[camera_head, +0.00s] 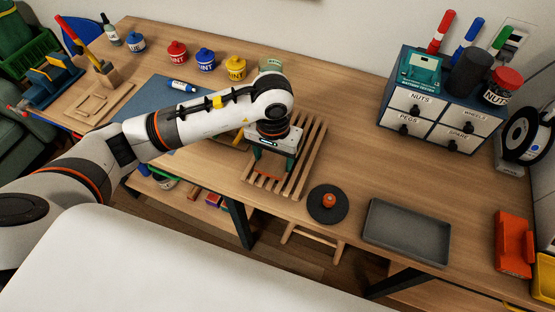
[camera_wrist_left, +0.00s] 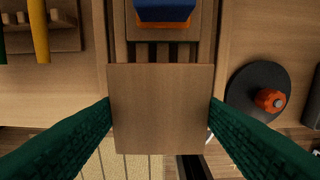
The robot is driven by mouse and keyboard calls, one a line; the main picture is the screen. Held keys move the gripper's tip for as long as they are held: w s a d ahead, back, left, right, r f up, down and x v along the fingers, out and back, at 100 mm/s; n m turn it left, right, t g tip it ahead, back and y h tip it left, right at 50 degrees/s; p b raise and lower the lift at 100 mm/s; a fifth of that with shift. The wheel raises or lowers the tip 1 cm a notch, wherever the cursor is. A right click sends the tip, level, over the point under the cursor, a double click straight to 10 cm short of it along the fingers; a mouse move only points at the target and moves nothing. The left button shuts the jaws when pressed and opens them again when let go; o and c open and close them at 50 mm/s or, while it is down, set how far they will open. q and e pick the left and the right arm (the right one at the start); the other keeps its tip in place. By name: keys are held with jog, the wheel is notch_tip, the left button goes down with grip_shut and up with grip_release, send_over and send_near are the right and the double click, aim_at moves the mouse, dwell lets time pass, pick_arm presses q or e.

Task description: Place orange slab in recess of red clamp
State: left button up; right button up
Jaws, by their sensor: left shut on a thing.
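My left gripper (camera_head: 270,162) is over the slatted wooden rack, its green fingers pointing down and shut on a flat, square slab. I take this for the orange slab (camera_head: 262,179); it looks orange-brown in the head view. In the left wrist view the slab (camera_wrist_left: 160,110) fills the space between the fingertips and looks plain wood-brown. The red clamp (camera_head: 513,245) appears to be the orange-red block at the right end of the table, well apart from the gripper. Its recess is hard to make out. My right gripper is not in view.
The slatted rack (camera_head: 308,155) lies below the gripper. A dark disc with an orange knob (camera_head: 329,201) and a grey tray (camera_head: 407,234) lie between it and the red clamp. A drawer cabinet (camera_head: 436,110) stands behind. A blue-and-orange object (camera_wrist_left: 165,12) shows in the left wrist view.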

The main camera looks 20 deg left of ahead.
aim_at(275, 162)
pick_arm(q)
jog(key=f, duration=0.3)
jog(key=shift+d+f+p, duration=0.1)
jog(key=shift+d+p, duration=0.15)
jog(key=shift+p, duration=0.15)
jog(key=shift+a+f, duration=0.1)
jog(key=shift+f, duration=0.25)
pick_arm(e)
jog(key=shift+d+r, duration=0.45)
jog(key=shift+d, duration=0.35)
pick_arm(q)
jog(key=shift+f, duration=0.15)
jog(key=o, duration=1)
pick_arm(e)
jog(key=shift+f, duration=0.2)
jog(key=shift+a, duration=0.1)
